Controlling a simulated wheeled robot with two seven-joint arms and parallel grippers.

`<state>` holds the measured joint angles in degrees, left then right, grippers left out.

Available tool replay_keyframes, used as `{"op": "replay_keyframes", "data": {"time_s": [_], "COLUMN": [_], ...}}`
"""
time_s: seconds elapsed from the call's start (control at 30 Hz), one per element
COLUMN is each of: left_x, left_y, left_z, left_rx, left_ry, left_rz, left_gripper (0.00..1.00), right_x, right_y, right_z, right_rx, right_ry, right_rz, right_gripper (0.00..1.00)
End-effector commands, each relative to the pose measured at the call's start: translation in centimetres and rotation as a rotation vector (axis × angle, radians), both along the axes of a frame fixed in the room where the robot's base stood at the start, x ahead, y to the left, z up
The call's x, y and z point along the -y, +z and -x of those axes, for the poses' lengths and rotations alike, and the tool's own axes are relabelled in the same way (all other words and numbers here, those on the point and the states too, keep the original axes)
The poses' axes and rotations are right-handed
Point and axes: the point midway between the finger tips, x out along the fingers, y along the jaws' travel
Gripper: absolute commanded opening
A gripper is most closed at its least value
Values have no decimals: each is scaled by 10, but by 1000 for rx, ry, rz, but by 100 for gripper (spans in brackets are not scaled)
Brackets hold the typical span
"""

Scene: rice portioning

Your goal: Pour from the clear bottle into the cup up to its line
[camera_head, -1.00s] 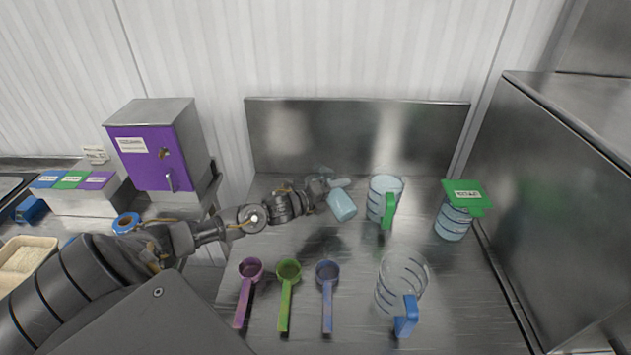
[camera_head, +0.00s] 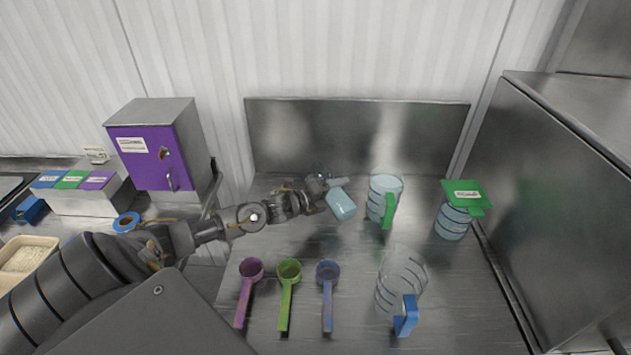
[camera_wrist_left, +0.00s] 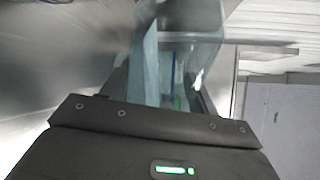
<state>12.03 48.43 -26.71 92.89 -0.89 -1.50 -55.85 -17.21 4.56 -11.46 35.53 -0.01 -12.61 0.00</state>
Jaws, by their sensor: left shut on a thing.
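My left gripper (camera_head: 328,187) is shut on a clear bottle (camera_head: 341,205) with a pale blue tint. The bottle hangs tilted, just left of a clear jug with a green handle (camera_head: 379,198), and looks apart from it. In the left wrist view the see-through bottle (camera_wrist_left: 170,70) fills the space between the fingers. A clear jug with a blue handle (camera_head: 395,290) stands nearer the front and looks empty. I cannot tell which vessel is the task's cup, nor make out a fill line. My right gripper is not in view.
Purple (camera_head: 245,290), green (camera_head: 286,295) and blue (camera_head: 327,295) scoops lie at the front. A lined container (camera_head: 453,223) with a green lid (camera_head: 465,194) stands at the right, near a steel wall. A purple-doored box (camera_head: 147,160) stands at the left.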

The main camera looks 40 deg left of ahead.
Motion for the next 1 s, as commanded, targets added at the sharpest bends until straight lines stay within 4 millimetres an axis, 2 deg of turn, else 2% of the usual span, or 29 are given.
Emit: {"op": "replay_keyframes", "data": {"time_s": [1.0], "left_x": [1], "left_y": [2], "left_z": [0], "left_rx": [-21], "left_ry": [0], "left_rz": [57], "left_gripper": [26], "right_x": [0], "right_y": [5], "right_z": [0], "right_rx": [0], "right_ry": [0], "right_rz": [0], "right_gripper": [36]}}
